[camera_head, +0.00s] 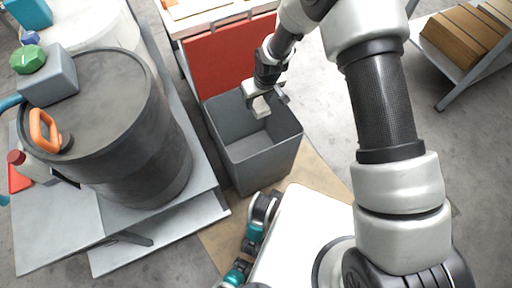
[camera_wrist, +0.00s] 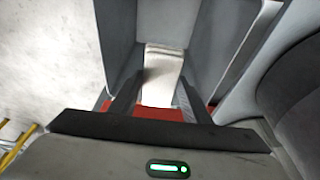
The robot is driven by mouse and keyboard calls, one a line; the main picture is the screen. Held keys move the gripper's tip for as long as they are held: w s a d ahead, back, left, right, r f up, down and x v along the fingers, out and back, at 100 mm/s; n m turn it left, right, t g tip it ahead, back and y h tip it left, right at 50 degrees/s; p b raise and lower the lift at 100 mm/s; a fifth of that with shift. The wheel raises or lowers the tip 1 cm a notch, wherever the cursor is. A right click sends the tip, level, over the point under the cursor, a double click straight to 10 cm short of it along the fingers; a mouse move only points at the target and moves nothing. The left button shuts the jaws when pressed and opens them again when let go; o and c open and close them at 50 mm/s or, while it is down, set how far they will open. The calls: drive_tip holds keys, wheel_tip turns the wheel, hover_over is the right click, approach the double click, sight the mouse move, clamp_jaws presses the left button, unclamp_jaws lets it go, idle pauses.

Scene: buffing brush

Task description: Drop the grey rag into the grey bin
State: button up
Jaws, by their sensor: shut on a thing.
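The grey bin (camera_head: 262,168) stands upright on the floor in the middle of the head view, with its top open. My gripper (camera_head: 270,101) is over the bin's opening, near its back edge. It is shut on a pale grey piece, the grey rag (camera_head: 259,107). In the wrist view, the rag (camera_wrist: 163,70) is a light strip between the two dark fingers of my gripper (camera_wrist: 157,98), with the bin's grey walls (camera_wrist: 217,35) around it. The fingers hide part of the rag, and its lower end is hard to make out.
A dark drum (camera_head: 120,130) stands on a grey platform left of the bin, with a grey box (camera_head: 50,76) and an orange-handled item (camera_head: 43,130) on top. A red panel (camera_head: 228,60) is right behind the bin. A shelf with wooden boards (camera_head: 465,38) is at the upper right.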

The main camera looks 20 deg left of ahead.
drive_tip(key=shift+f+b, duration=0.5)
drive_tip(key=shift+f, duration=1.05)
drive_tip(key=o, duration=1)
drive_tip(key=p+v, duration=0.3)
drive_tip(key=v, duration=1.4)
drive_tip(key=shift+d+r, duration=0.1)
drive_tip(key=shift+r, duration=0.15)
